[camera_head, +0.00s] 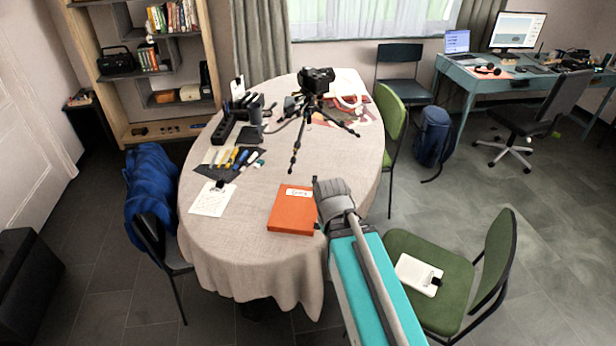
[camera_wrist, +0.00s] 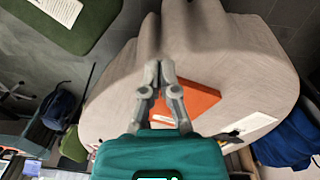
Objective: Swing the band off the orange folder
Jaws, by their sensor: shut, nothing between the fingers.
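The orange folder (camera_head: 291,214) lies flat near the front edge of the oval table, with a white label at its far end. It also shows in the wrist view (camera_wrist: 202,101), partly hidden behind my fingers. I cannot make out a band on it in either view. My gripper (camera_wrist: 159,66) is shut and empty. In the wrist view its fingertips overlap the folder's left side and the tablecloth. In the head view my arm's grey end is just right of the folder, and the fingertips cannot be told apart there. I cannot tell whether they touch anything.
The table (camera_head: 235,268) has a beige cloth. A camera on a tripod (camera_head: 316,82) stands beyond the folder. A clipboard (camera_head: 213,199) and several markers lie to the left. A green chair (camera_head: 450,270) stands at the right. Bare cloth lies left of the folder.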

